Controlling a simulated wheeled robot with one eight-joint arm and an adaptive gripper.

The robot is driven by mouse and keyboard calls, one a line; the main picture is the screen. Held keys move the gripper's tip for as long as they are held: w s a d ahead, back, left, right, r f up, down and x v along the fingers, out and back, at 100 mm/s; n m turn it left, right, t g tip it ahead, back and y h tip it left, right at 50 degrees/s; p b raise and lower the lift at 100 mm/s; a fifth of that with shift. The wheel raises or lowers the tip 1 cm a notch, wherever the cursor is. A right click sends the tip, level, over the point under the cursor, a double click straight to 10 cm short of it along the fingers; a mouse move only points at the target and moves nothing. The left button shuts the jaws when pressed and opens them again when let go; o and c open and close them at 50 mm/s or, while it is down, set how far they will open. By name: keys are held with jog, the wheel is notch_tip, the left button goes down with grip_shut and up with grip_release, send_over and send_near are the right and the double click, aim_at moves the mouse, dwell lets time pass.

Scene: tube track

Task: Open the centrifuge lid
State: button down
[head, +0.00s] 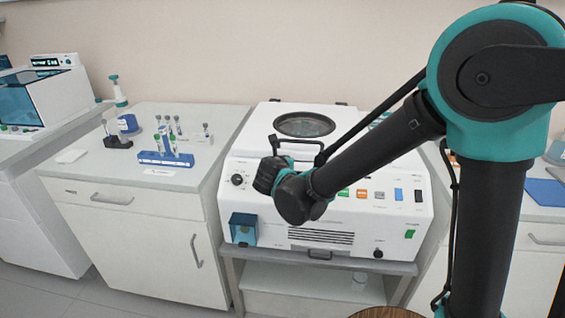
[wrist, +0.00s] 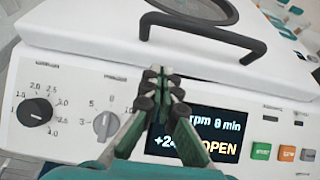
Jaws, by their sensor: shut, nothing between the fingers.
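The white centrifuge (head: 320,225) stands on a grey stand in the middle of the head view. Its lid (head: 262,122) is down, with a round dark window (head: 304,125) and a black bar handle (head: 296,142) at the front. In the wrist view the lid (wrist: 90,35) and its handle (wrist: 200,35) lie just beyond my gripper (wrist: 160,72). My gripper is shut and empty, its fingertips apart from the handle on the near side. The display (wrist: 208,138) reads OPEN, partly hidden by the fingers. My arm hides part of the front panel in the head view.
Two knobs (wrist: 34,111) (wrist: 105,124) and several coloured buttons (wrist: 262,151) sit on the front panel. A bench at left holds a blue tube rack (head: 165,158) and several tubes. Another bench at right carries a blue pad (head: 545,192).

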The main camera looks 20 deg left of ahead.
jog(key=shift+x, duration=1.15)
jog(key=shift+w, duration=0.25)
